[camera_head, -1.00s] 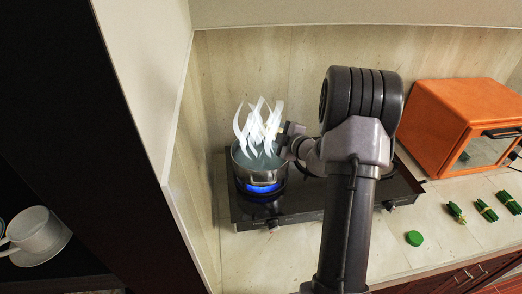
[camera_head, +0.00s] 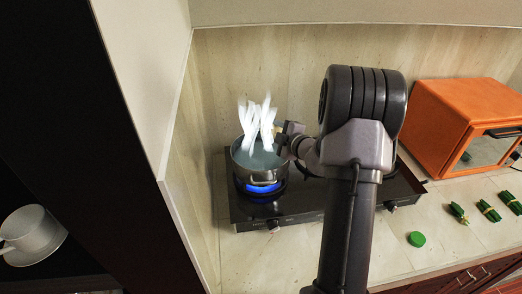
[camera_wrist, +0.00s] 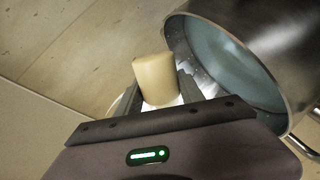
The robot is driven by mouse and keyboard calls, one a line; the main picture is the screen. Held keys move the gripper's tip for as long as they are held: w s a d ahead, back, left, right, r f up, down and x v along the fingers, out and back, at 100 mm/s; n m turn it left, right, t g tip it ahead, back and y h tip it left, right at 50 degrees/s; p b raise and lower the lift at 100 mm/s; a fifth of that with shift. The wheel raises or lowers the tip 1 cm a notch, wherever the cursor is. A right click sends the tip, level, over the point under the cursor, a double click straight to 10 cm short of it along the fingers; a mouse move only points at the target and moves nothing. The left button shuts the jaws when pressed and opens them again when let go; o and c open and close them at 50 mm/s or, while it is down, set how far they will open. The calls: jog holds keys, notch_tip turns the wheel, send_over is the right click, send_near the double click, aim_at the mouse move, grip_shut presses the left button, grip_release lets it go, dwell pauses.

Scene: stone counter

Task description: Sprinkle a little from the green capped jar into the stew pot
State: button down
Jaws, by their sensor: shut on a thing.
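The stew pot (camera_head: 258,170) stands on the lit left burner, with pale blue-grey liquid inside and white steam over it. It also shows at the right of the wrist view (camera_wrist: 290,50), its inside visible. My gripper (camera_head: 282,136) is at the pot's right rim, partly hidden by my arm. In the wrist view, my gripper (camera_wrist: 160,92) is shut on a tan jar (camera_wrist: 154,76), beside the pot's rim. Whether anything leaves the jar cannot be told. A round green cap (camera_head: 417,239) lies on the counter, apart from the jar.
The black stove (camera_head: 310,205) lies under my arm. An orange oven (camera_head: 440,115) stands at the right, with several green bundles (camera_head: 488,211) in front of it. A pale wall (camera_head: 180,140) is close left of the pot. A white cup (camera_head: 35,230) sits at far left.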

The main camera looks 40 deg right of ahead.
jog(key=shift+a+f+n+h+b, duration=0.1)
jog(key=shift+f+n+h+b, duration=0.25)
jog(key=shift+b, duration=1.3)
jog(key=shift+a+r+n+h+b, duration=0.15)
jog(key=shift+r+n+h+b, duration=0.15)
jog(key=shift+n, duration=0.45)
dwell(1.9)
jog(key=shift+a+f+n+h+b, duration=0.2)
jog(key=shift+f+n+b, duration=0.35)
jog(key=shift+b, duration=0.65)
dwell(1.3)
jog(key=shift+w+r+n+h+b, duration=0.1)
jog(key=shift+r+n+h+b, duration=0.15)
jog(key=shift+n+h+b, duration=0.1)
dwell(0.9)
